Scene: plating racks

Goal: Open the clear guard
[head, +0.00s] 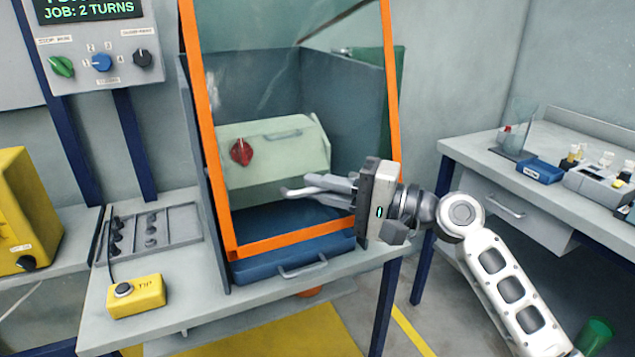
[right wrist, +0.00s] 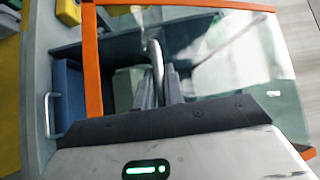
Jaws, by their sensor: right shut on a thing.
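The clear guard is a see-through panel in an orange frame (head: 206,130) across the front of a grey-blue booth. Its orange frame also shows in the right wrist view (right wrist: 92,60). I cannot tell whether it stands slightly off the booth. My right gripper (head: 318,188) is at the guard's lower right part, its fingers pointing left. It is shut on a grey bar handle (head: 290,192), which also shows between the fingers in the right wrist view (right wrist: 155,58). My left gripper is not in view.
Inside the booth is a pale green box (head: 275,165) with a red knob (head: 241,151). A blue drawer (head: 280,268) sits below the guard. A yellow button box (head: 137,296) is on the bench at left. Another bench (head: 480,150) stands at right.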

